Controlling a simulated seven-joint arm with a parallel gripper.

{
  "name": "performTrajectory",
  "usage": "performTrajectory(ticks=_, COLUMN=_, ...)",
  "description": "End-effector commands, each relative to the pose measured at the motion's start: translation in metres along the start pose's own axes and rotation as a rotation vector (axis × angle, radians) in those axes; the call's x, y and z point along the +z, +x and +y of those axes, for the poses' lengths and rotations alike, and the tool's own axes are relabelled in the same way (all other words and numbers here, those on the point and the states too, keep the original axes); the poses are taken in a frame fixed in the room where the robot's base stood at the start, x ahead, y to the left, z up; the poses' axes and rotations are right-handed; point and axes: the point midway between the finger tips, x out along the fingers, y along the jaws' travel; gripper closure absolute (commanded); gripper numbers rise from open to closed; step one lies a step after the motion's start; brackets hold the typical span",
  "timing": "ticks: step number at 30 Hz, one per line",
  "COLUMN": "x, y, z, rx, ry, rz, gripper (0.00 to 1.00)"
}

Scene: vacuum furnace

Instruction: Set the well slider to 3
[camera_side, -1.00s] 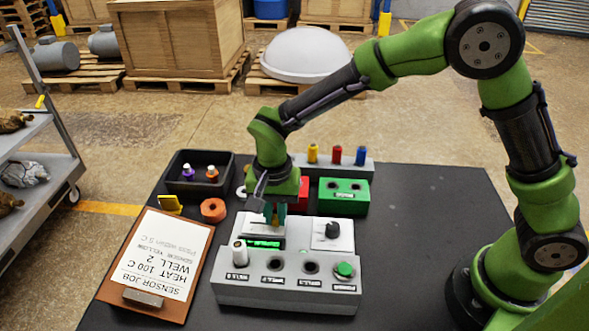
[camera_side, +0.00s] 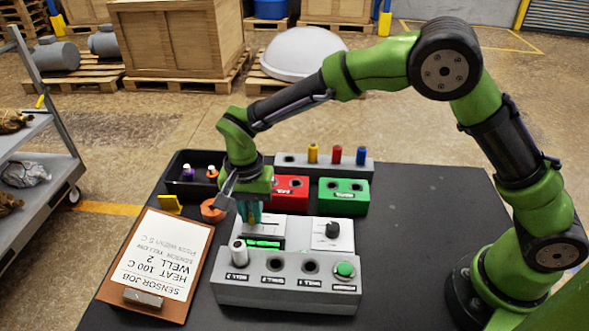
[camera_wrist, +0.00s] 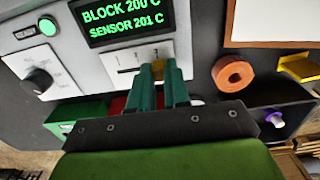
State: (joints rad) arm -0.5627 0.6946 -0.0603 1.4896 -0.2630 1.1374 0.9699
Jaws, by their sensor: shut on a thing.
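The well slider panel (camera_side: 276,232) is a white plate with a dark slot on the grey furnace block. In the wrist view the slider panel (camera_wrist: 113,62) shows several tick marks, with numbers too small to read surely. My gripper (camera_side: 248,219) points down at the left part of the slot in the side view. In the wrist view my gripper (camera_wrist: 158,78) has its teal fingers closed on the slider knob (camera_wrist: 158,68), of which only a small tan piece shows. The exact mark under the knob is hidden by the fingers.
The furnace block (camera_side: 285,287) has wells, a white cylinder (camera_side: 238,256) in the left one, and a green button (camera_side: 344,269). A black dial (camera_side: 332,230) is right of the slider. The display (camera_wrist: 125,20) reads BLOCK 200 C, SENSOR 201 C. An orange ring (camera_side: 212,211) lies close left.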

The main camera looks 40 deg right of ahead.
Motion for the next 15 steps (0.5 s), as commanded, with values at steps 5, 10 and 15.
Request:
performTrajectory(ticks=5, x=-0.0001, y=-0.0014, z=-0.0059, rx=-0.020, ry=-0.006, rz=0.005, gripper=0.82)
performTrajectory(ticks=10, x=-0.0001, y=-0.0014, z=-0.0053, rx=-0.019, ry=-0.006, rz=0.005, gripper=0.57)
performTrajectory(ticks=15, x=0.0000, y=-0.0010, z=-0.0042, rx=-0.015, ry=-0.005, rz=0.004, gripper=0.57)
